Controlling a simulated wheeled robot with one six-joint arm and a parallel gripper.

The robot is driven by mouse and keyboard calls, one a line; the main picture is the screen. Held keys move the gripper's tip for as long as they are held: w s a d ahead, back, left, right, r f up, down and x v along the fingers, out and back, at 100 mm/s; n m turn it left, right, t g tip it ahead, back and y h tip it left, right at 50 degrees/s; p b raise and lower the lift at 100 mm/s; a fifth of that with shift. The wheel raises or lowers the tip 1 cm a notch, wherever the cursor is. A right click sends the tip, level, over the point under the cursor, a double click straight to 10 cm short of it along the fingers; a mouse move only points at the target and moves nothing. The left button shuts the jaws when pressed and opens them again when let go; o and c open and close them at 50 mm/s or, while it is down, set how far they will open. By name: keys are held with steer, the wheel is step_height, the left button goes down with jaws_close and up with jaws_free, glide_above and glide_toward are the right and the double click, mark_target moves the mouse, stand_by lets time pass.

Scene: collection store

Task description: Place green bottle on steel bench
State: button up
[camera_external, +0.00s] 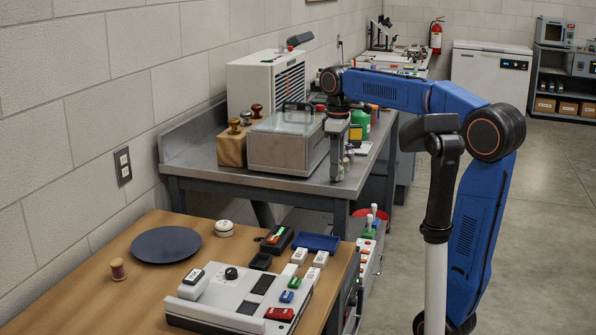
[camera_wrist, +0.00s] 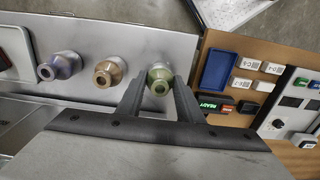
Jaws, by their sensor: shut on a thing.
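My gripper (camera_wrist: 160,92) is shut on the green bottle (camera_wrist: 158,78), which sits between the two fingers in the wrist view. In the external view my gripper (camera_external: 337,175) reaches down near the front right edge of the steel bench (camera_external: 205,162). The held bottle is hidden or too small to make out there. The bench top (camera_wrist: 110,32) lies below the bottle in the wrist view; I cannot tell if the bottle touches it. A brown bottle (camera_wrist: 108,73) and a purple bottle (camera_wrist: 62,66) stand in a row to its left.
A grey case with a clear lid (camera_external: 285,145) stands close left of my gripper. A green container (camera_external: 361,118) is behind it. A wooden table (camera_external: 85,285) in front holds a control panel (camera_external: 225,300), a blue tray (camera_external: 316,242) and small boxes. The bench's front left is bare.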

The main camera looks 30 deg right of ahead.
steer(key=shift+f, duration=0.1)
steer(key=o, duration=1.1)
steer(key=shift+o, duration=0.2)
step_height(320, 180, up, 12)
steer(key=s+d+f+m+t, duration=0.1)
steer(key=s+d+f+m, duration=0.2)
steer(key=s+f, duration=0.4)
steer(key=s+d+f+m+t, duration=0.2)
steer(key=s+f, duration=0.5)
steer(key=f, duration=0.6)
steer(key=s+d+f+m+t, duration=0.1)
steer(key=s+d+f+m, duration=0.3)
steer(key=f, duration=0.7)
steer(key=s+d, duration=0.2)
steer(key=s, duration=0.1)
steer(key=shift+d+t, duration=0.15)
steer(key=shift+t, duration=0.25)
